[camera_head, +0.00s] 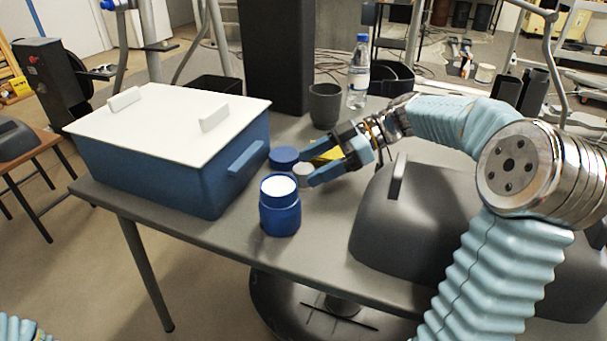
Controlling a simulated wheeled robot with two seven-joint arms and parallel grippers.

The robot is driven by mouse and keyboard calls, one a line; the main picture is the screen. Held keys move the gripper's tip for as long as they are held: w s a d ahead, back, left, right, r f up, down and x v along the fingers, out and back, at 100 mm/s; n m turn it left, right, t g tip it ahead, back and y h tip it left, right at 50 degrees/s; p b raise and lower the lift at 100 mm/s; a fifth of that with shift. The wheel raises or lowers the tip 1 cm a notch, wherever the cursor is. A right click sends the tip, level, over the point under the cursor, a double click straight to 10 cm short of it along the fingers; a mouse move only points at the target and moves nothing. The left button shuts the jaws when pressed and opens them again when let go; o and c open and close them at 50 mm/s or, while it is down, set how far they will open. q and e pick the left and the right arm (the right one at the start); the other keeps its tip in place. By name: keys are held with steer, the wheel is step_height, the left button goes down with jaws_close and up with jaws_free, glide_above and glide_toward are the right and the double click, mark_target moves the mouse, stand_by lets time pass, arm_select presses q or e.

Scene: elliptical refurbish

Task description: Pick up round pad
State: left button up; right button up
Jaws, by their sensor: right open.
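A small round grey-white piece (303,169), which may be the round pad, is on the table behind the open blue jar (280,214). My right gripper (309,167) reaches in from the right, low over the table. Its fingers are apart, and their tips are at the small round piece. I cannot tell whether they touch it. A round blue lid (284,156) lies just left of the fingertips. A yellow thing (326,156) shows partly behind the fingers. My left gripper is out of view.
A large blue box (175,165) with a white lid stands at the left of the grey table (240,233). A dark grey cup (325,104) and a water bottle (358,72) stand behind. A dark domed cover (400,232) fills the right side. The table's front edge is clear near the jar.

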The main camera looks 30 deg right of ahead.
mark_target(310, 167)
steer(key=shift+w+a+f, duration=0.15)
steer(key=shift+a+f, duration=0.15)
steer(key=shift+a, duration=0.35)
steer(key=c, duration=1.1)
step_height(310, 167, up, 10)
